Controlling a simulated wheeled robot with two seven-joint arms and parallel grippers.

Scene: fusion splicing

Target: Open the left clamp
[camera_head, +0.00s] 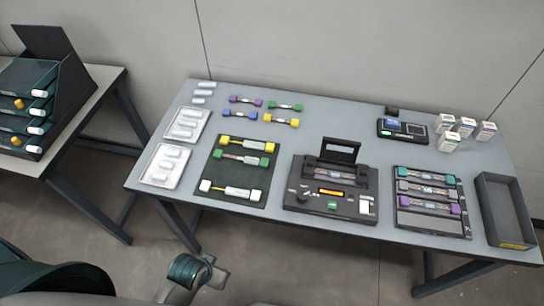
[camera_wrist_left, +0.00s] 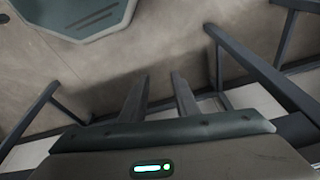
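The black fusion splicer (camera_head: 330,205) stands near the front middle of the table in the head view. Its black lid (camera_head: 340,151) is raised. A light bar shows in the bay (camera_head: 335,174) below the lid. The left clamp in this bay is too small to make out, and I cannot tell whether it is open or shut. My left gripper (camera_wrist_left: 160,75) shows in the left wrist view with its two dark fingers apart and nothing between them. It is away from the splicer, over the floor and dark frame bars. My right gripper is not in view.
A dark green mat (camera_head: 228,205) with dumbbell-shaped pieces lies left of the splicer. A rack (camera_head: 432,226) of similar pieces and an empty black bin (camera_head: 505,208) are to its right. Another device (camera_head: 402,130) and white boxes (camera_head: 466,126) stand behind. The table's front edge is mostly clear.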

